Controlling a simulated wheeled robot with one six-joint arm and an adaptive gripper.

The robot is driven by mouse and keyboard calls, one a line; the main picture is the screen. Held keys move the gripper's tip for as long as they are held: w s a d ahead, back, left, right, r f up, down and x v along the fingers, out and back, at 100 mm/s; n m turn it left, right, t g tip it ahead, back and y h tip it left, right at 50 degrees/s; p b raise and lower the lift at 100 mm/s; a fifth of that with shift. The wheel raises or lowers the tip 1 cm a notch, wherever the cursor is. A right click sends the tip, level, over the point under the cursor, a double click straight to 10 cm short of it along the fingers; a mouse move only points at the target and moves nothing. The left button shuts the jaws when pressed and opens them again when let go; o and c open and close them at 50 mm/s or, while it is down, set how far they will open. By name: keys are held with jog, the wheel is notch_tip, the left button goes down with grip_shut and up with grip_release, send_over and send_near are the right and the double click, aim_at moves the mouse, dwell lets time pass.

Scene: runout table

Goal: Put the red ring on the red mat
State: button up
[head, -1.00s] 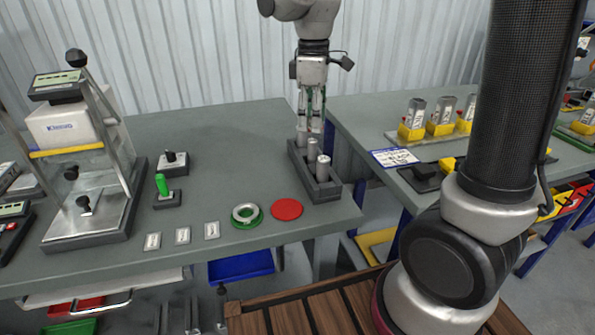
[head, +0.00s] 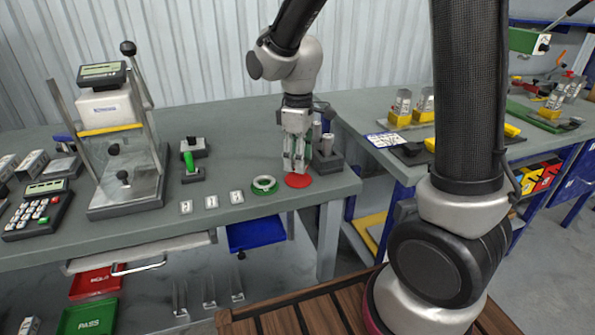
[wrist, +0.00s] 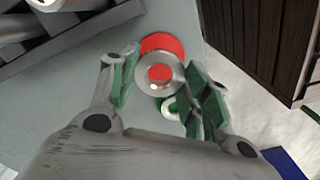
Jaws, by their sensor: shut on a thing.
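My gripper (head: 295,168) is low over the red mat (head: 298,182), near the table's front right edge. In the wrist view, my gripper (wrist: 163,78) is shut on a grey metal ring (wrist: 143,76) between its green-padded fingers. Red shows through the ring's hole. The red mat (wrist: 162,43) also shows beyond the ring's upper edge, so the ring overlaps it in this view. I cannot tell whether the ring touches the mat. The held ring is not clear in the head view, where the fingers hide it.
Another metal ring (head: 264,183) lies on a green mat just left of the red mat. A dark tray (head: 328,166) with grey cylinders stands close behind and right. Small white labels (head: 211,202) lie left. A press (head: 125,180) stands farther left.

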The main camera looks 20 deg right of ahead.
aim_at(298, 179)
jog(key=shift+f, duration=1.9)
jog(key=o, duration=1.2)
jog(key=shift+f, duration=0.1)
notch_tip(298, 179, up, 11)
jog(key=s+d+r+m+t, duration=0.1)
jog(key=s+d+r+m, duration=0.1)
jog(key=s+d, duration=0.3)
jog(key=s+d+r+m+t, duration=0.2)
jog(key=s+d+r+m, duration=0.1)
jog(key=s+d+m, duration=0.2)
jog(key=s+d+r+m+t, duration=0.1)
jog(key=s+d+r+m, duration=0.1)
jog(key=s+d, duration=0.3)
jog(key=shift+s+r+m, duration=0.2)
jog(key=shift+s+m, duration=0.25)
jog(key=shift+s, duration=0.55)
jog(key=shift+s+r+m, duration=0.15)
jog(key=shift+s+m, duration=0.3)
jog(key=shift+s, duration=0.55)
